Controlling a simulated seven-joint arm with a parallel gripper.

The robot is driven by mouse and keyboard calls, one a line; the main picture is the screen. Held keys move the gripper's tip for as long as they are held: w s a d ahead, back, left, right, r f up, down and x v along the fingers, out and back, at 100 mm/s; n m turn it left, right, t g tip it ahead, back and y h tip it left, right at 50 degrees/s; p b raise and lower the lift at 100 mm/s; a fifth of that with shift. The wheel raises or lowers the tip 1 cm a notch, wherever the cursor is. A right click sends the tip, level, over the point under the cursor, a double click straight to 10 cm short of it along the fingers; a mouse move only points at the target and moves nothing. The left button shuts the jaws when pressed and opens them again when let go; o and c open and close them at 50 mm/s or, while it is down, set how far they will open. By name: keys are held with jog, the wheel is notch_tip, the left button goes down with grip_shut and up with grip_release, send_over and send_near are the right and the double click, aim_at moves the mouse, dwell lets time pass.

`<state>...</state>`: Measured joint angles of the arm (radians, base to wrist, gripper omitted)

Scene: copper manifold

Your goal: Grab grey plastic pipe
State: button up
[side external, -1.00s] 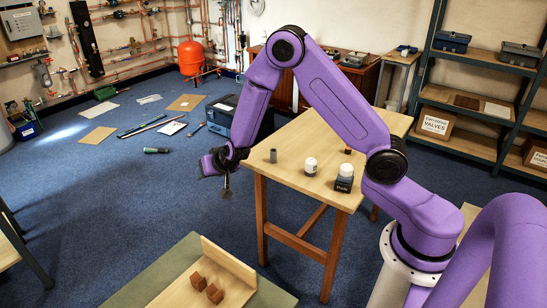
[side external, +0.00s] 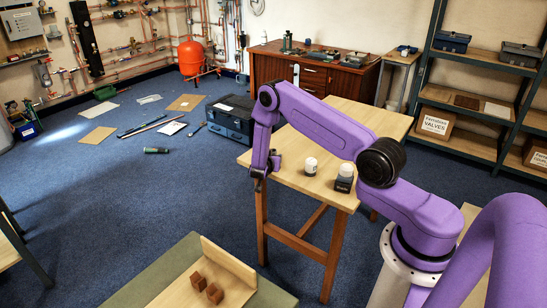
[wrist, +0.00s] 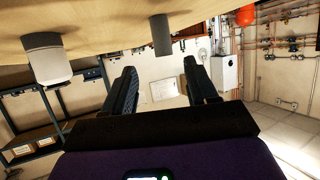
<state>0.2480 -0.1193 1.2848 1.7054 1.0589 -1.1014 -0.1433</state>
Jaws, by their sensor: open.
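The grey plastic pipe (wrist: 161,35) is a short dark grey cylinder on the wooden table. In the wrist view, which is upside down, it hangs from the table surface at top centre. It stands above and ahead of the gap between my fingers, with no contact visible. My gripper (wrist: 161,72) is open and empty, its two black fingers spread apart. My wrist hides the pipe there.
Two brown blocks (side external: 206,288) sit on a wooden board in front.

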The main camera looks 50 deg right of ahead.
aim_at(274, 152)
jog(key=shift+f+x, duration=0.2)
jog(key=shift+x, duration=5.6)
jog(key=shift+w+a, duration=0.15)
jog(key=shift+a, duration=0.05)
jog(key=c, duration=1)
